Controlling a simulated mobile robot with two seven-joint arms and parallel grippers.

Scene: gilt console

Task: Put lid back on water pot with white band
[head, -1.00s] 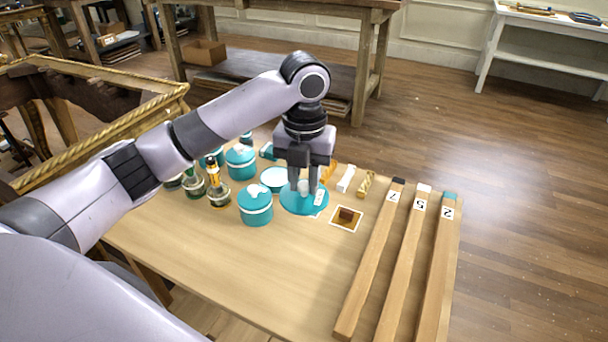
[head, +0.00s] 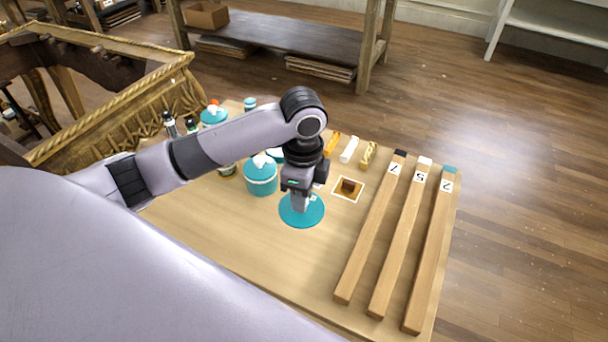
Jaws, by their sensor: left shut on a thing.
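My left gripper (head: 301,204) is shut on the knob of a flat round teal lid (head: 288,214), with a small white label near its edge. The lid is level, over the table to the left of the dark-block card; how high it is I cannot tell. Another teal pot (head: 214,117) stands further back. My right gripper is not in view.
A card with a dark block (head: 348,187) lies right of the lid. Three numbered wooden bars (head: 372,230) run along the table's right side. Small orange, white and gold pieces (head: 348,150) lie behind. Bottles (head: 170,124) and a gilt console (head: 110,85) are at left.

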